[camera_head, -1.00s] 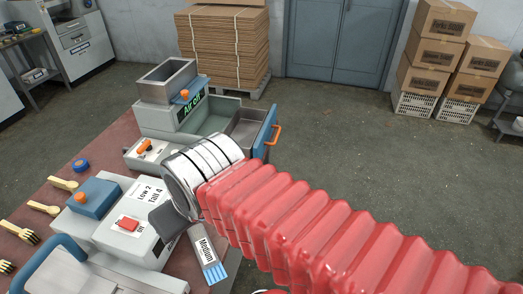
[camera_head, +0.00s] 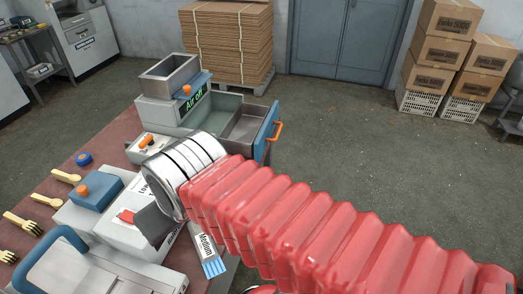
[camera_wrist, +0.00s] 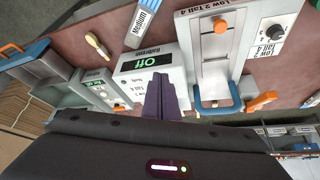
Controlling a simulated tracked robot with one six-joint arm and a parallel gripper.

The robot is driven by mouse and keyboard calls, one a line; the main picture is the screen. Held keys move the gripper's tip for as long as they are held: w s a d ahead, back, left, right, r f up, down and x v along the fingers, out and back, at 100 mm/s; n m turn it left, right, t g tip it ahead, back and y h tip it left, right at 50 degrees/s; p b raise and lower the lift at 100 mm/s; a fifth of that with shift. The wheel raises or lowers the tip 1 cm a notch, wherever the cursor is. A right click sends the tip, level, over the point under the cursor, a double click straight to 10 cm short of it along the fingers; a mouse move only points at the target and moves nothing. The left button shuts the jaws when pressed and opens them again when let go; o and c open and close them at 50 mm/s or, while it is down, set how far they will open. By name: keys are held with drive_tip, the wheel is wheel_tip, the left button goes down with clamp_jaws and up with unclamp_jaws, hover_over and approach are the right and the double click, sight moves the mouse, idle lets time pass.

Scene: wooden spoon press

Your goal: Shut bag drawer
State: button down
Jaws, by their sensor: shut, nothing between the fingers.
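The drawer with a blue front (camera_head: 267,131) and orange handle (camera_head: 274,134) stands pulled out to the right of the grey machine marked "Air Off" (camera_head: 172,105). Its grey inside shows from above. In the wrist view the blue drawer front (camera_wrist: 24,54) and its orange handle (camera_wrist: 11,47) are at the upper left. My gripper (camera_head: 153,225) is shut and empty over the grey box with the red switch, left of and nearer than the drawer, apart from it. Its closed dark fingers (camera_wrist: 167,92) also show in the wrist view, beside the box marked "Off" (camera_wrist: 140,66).
A blue-handled press (camera_head: 60,262) stands at the front left. Wooden spoons and forks (camera_head: 66,176) lie on the reddish table. A label marked "Medium" (camera_head: 206,248) is near my arm. Open floor lies right of the drawer. Stacked cardboard (camera_head: 228,42) stands behind.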

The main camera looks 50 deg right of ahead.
drive_tip(key=shift+a, duration=0.1)
idle(0.3)
drive_tip(key=w+d+f+m, duration=0.25)
drive_tip(key=w+d, duration=0.35)
drive_tip(key=d, duration=0.4)
drive_tip(key=w+d+f+m, duration=0.2)
drive_tip(key=w+d+m, duration=0.25)
drive_tip(key=d, duration=0.65)
drive_tip(key=s+d+f+m, duration=0.1)
drive_tip(key=s+d+f, duration=0.1)
drive_tip(key=d, duration=0.6)
drive_tip(key=s+d+f+m+t+h, duration=0.1)
drive_tip(key=s+d+f+m, duration=0.1)
drive_tip(key=d, duration=0.6)
drive_tip(key=s+d+f+m+h, duration=0.1)
drive_tip(key=d+f, duration=0.3)
drive_tip(key=d, duration=0.5)
drive_tip(key=shift+s+m+t, duration=0.3)
drive_tip(key=shift+s+m, duration=0.2)
drive_tip(key=shift+s, duration=0.1)
drive_tip(key=shift+w+f, duration=0.1)
